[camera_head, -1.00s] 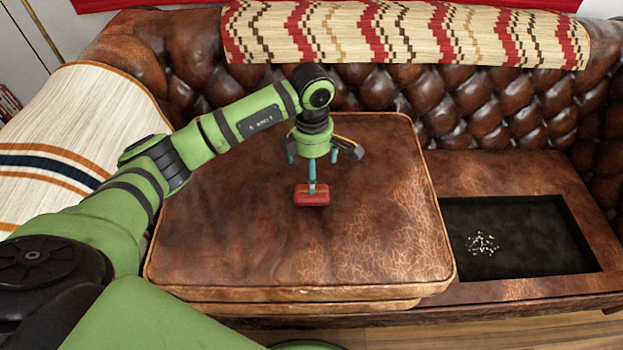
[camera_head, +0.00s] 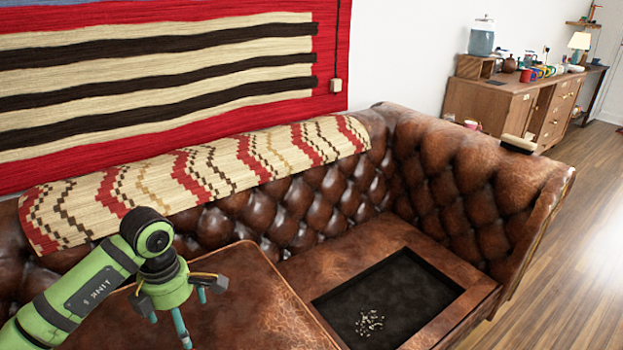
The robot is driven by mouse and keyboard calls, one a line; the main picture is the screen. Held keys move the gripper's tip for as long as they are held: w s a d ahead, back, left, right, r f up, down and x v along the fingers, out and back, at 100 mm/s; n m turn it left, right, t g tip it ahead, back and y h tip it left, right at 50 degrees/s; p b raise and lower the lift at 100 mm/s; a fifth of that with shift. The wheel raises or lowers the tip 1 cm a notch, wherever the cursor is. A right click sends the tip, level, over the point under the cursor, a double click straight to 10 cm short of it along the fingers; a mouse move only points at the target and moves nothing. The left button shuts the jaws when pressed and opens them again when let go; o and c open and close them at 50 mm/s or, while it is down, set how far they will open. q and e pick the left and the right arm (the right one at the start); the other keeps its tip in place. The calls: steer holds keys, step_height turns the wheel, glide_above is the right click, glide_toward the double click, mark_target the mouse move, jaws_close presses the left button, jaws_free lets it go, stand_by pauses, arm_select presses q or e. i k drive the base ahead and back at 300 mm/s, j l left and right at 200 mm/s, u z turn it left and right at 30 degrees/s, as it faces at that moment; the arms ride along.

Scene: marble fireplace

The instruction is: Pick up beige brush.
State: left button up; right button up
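My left gripper (camera_head: 180,322) is at the lower left, over the brown seat cushion. It is far to the left of the brush and points down. Its teal-tipped fingers are spread apart, and I see nothing held between them. The lowest fingertip is close to the bottom edge of the picture. My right gripper is not in view.
The leather sofa (camera_head: 470,205) has a dark recessed tray (camera_head: 420,280) with small pale bits (camera_head: 369,322). A patterned throw (camera_head: 215,165) lies on its backrest. A wooden cabinet (camera_head: 487,103) with several items stands behind at right. Open wooden floor (camera_head: 590,220) lies right of the sofa.

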mark_target(516, 144)
steer(key=z, duration=1.3)
